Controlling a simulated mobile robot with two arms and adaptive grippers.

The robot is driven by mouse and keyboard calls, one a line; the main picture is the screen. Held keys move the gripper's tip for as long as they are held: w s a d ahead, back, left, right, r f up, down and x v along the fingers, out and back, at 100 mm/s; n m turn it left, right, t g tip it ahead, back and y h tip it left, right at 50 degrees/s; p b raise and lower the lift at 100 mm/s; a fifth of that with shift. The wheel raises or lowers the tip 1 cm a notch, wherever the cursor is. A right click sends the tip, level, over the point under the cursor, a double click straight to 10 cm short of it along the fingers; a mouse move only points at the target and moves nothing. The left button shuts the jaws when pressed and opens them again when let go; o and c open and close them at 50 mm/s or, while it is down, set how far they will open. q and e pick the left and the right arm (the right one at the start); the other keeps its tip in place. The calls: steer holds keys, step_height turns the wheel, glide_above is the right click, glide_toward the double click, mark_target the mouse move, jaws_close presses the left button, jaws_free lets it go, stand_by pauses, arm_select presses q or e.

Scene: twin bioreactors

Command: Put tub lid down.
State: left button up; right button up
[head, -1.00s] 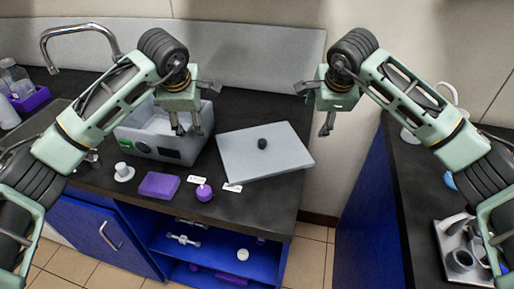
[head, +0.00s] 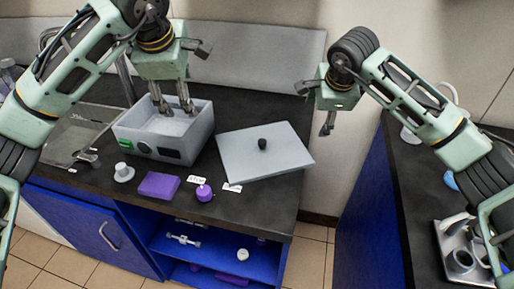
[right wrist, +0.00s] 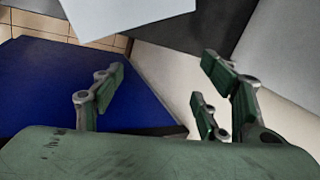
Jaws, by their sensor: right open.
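The tub lid (head: 285,158) is a flat light-grey plate with a black knob (head: 262,144). It lies knob up on the dark counter, its right corner reaching about the counter's right edge. The grey tub (head: 199,135) stands uncovered to its left. My left gripper (head: 174,107) points down over the tub, fingers apart with nothing seen between them. My right gripper (head: 315,106) is open and empty, right of and above the lid, clear of it. In the right wrist view, its fingers (right wrist: 160,95) are spread and a corner of the lid (right wrist: 125,12) shows beyond.
Another counter (head: 400,190) stands right, across a floor gap.

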steer(key=v, duration=1.1)
steer(key=shift+s+r, duration=0.15)
steer(key=shift+r, duration=0.2)
